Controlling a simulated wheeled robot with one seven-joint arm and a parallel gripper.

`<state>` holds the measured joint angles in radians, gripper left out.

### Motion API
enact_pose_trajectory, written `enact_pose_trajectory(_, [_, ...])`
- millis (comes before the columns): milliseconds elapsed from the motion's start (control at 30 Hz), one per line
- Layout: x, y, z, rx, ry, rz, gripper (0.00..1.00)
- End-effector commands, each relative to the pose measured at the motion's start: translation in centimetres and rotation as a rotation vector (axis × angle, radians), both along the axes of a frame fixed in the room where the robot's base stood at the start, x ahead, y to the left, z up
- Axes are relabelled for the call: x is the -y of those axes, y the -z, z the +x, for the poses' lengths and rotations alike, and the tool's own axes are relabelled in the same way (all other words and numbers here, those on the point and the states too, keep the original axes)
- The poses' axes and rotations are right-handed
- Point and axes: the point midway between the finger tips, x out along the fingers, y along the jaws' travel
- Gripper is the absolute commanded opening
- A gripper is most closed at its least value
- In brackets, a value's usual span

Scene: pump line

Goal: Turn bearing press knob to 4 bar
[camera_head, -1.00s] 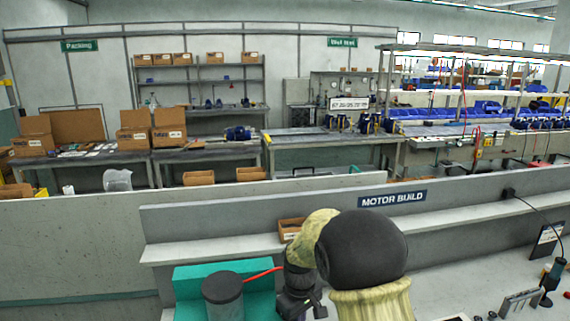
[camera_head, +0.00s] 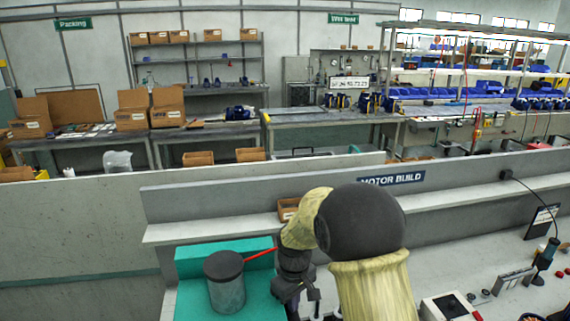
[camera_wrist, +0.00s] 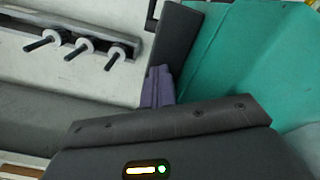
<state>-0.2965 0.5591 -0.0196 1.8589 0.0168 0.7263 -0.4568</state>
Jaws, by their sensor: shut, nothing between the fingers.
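A teal machine body (camera_head: 195,262) stands at the lower left of the head view, with a grey cylinder (camera_head: 227,293) under a dark cap and a red hose running from it towards my arm. It may be the bearing press. Teal panels (camera_wrist: 245,60) also fill the right of the wrist view. I cannot make out a pressure knob or a gauge reading in either view. My gripper (camera_head: 302,292) is dark, shut and empty, just right of the teal body. My arm hides much of the area around it.
A grey bench with a MOTOR BUILD sign (camera_head: 391,179) runs behind my arm. The wrist view shows a rail with white-ringed pegs (camera_wrist: 80,47).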

Motion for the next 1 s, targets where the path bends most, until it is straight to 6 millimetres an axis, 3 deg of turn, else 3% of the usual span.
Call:
enact_pose_trajectory(567, [0.4, -0.2, -0.5, 0.004, 0.001, 0.001, 0.0])
enact_pose_trajectory(1000, [0.5, -4.2, -0.6, 0.003, 0.001, 0.0, 0.0])
